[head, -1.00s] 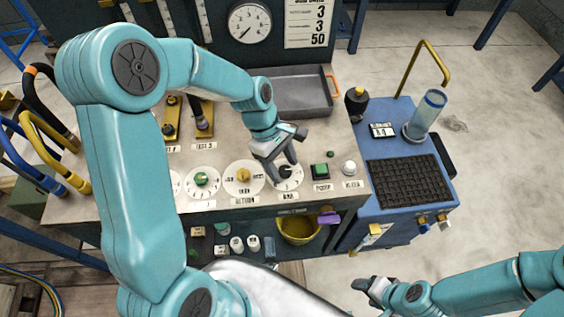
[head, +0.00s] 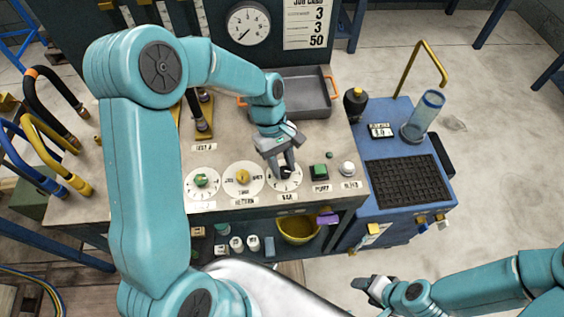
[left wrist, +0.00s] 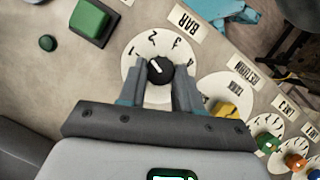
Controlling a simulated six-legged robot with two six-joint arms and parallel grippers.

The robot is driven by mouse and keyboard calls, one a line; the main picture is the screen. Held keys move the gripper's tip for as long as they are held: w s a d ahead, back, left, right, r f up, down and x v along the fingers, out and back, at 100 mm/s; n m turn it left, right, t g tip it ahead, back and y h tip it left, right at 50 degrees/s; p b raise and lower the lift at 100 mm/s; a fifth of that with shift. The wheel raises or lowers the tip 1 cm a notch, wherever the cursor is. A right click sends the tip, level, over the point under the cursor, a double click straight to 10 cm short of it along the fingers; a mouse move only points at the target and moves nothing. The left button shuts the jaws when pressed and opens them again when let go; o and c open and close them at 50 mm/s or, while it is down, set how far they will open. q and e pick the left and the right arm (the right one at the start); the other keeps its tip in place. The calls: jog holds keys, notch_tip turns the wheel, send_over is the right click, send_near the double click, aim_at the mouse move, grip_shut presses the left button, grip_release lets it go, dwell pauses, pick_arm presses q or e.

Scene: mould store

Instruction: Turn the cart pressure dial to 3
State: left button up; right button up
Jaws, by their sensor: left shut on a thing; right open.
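The pressure dial (left wrist: 135,78) is a white disc marked BAR with the numbers 1 to 4; it also shows in the head view (head: 276,184) on the bench's front part. Its black knob (left wrist: 158,69) has a white pointer mark aimed between about 1 and 2. My left gripper (left wrist: 163,80) is shut on the knob, one finger on each side; in the head view the left gripper (head: 285,170) comes down from above and hides part of the dial. My right gripper (head: 366,287) is open and empty at the lower right, away from the bench.
A green PUMP button (head: 319,172) and a white button (head: 347,169) are right of the dial. The yellow-knobbed dial (head: 243,178) is to its left. A grey tray (head: 303,92) lies behind.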

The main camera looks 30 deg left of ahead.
pick_arm(q)
jog(key=m, duration=0.2)
jog(key=m+g+y, duration=0.1)
jog(key=shift+w+r+m, duration=0.15)
jog(key=shift+w+m, duration=0.15)
jog(key=shift+m, duration=0.1)
jog(key=m, duration=0.1)
jog(key=m+y, duration=0.1)
jog(key=m, duration=0.1)
jog(key=shift+d+m+g, duration=0.2)
jog(key=shift+m+g, duration=0.1)
jog(key=shift+g, duration=0.1)
jog(key=m+y, duration=0.1)
jog(key=m, duration=0.2)
jog(key=m+y, duration=0.1)
jog(key=m, duration=0.1)
jog(key=shift+w+d+m, duration=0.1)
jog(key=shift+d+m, duration=0.1)
jog(key=shift+m, duration=0.2)
jog(key=shift+m+y, duration=0.3)
jog(key=o, duration=1)
jog(key=shift+o, duration=0.2)
jog(key=v, duration=1.6)
jog(key=shift+w, duration=0.25)
jog(key=shift+d, duration=0.1)
